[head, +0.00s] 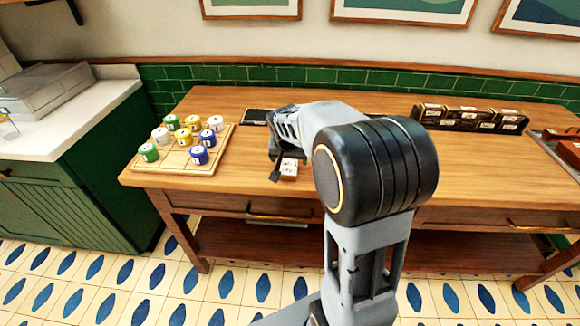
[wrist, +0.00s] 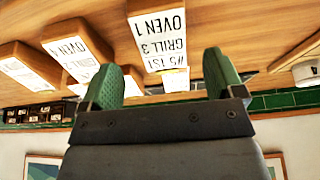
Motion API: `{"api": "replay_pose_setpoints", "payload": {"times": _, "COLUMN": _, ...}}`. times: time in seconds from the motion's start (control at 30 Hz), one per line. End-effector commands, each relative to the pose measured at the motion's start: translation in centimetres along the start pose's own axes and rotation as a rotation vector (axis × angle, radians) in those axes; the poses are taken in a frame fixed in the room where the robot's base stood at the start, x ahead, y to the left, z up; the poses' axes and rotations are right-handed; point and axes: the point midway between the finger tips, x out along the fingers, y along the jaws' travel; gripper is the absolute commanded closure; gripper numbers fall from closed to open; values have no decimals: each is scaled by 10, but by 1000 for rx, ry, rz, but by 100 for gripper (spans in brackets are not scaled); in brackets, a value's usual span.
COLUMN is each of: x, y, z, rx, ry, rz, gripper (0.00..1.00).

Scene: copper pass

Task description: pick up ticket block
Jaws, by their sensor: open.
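In the wrist view, which looks upside down, a wooden ticket block (wrist: 158,38) with a white printed label reading OVEN 1, GRILL 3, #5 1ST lies ahead of my gripper (wrist: 162,75). The green-padded fingers are apart, with nothing visibly clamped between them. In the head view, a small white-labelled ticket block (head: 289,168) sits on the wooden counter (head: 240,180) beside my gripper (head: 277,162), partly hidden by my arm. More labelled blocks, one reading OVEN 4 (wrist: 70,48), show left of it in the wrist view.
A wooden board (head: 180,170) with several green, yellow, white and blue labelled pots stands at the counter's left. A dark flat panel (head: 255,116) lies behind my gripper. Dark labelled boxes (head: 470,117) stand at the back right, near a tray (head: 563,148).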

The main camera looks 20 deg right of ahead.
Motion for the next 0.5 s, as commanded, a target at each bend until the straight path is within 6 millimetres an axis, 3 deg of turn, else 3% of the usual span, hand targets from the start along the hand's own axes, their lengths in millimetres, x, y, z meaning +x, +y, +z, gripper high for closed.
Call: {"api": "replay_pose_setpoints", "payload": {"times": 0.5, "x": 51, "y": -2, "z": -2, "rx": 1, "ry": 0, "rz": 0, "gripper": 13}}
